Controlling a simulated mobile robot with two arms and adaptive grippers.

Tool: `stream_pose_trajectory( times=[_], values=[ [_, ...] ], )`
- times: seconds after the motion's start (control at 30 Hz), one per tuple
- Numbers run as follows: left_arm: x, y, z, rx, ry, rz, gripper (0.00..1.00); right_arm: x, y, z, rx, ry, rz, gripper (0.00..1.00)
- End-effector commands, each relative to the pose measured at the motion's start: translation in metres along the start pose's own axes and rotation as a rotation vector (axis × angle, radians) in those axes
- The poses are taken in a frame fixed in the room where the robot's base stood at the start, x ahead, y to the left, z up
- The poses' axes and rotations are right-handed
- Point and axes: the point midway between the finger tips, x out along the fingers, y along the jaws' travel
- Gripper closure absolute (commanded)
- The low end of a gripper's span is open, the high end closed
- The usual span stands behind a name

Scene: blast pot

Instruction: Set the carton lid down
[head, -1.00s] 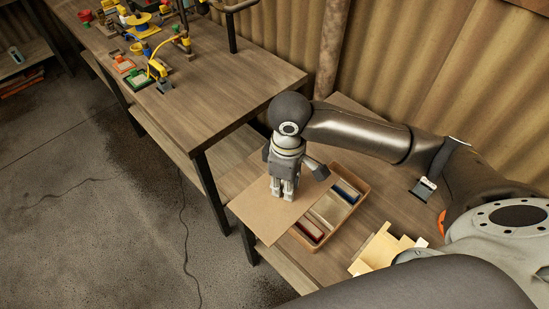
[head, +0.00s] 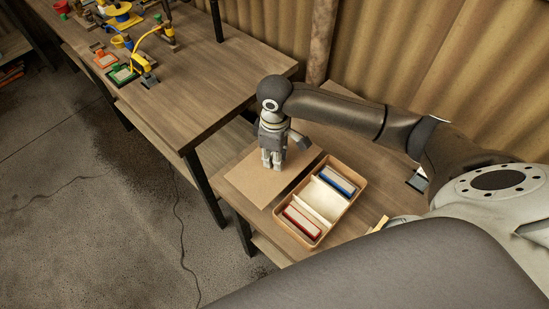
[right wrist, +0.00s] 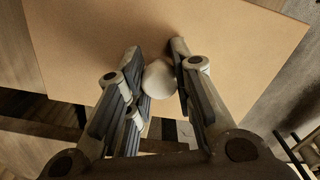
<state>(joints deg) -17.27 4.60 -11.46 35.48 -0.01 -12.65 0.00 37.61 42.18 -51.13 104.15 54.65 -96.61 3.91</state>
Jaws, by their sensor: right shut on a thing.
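The carton lid (head: 252,184) is a flat brown board, roughly level, at the left end of the low bench beside the open carton. My right gripper (head: 272,163) points down over it. In the right wrist view my right gripper (right wrist: 160,62) is shut on the lid's pale round knob (right wrist: 161,80), with the brown lid (right wrist: 215,40) spread out beyond the fingers. I cannot tell whether the lid touches the bench. The carton (head: 292,236) is a tan tray with a red block, a blue block and a pale middle section. My left gripper is out of view.
The low bench (head: 247,209) shows bare wood around the lid and carton. A taller table (head: 200,95) stands to the left, with colourful parts at its far end. A corrugated wall (head: 420,60) closes the back. A pale yellow item (head: 379,224) is partly hidden by my arm.

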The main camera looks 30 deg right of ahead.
Motion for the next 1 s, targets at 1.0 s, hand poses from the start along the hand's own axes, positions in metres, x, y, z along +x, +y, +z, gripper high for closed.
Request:
stream_pose_trajectory(
  times=[1.0],
  values=[
    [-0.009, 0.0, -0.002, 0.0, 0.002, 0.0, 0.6, 0.059, 0.02, -0.008, -0.001, 0.0, 0.002, 0.71]
  ],
)
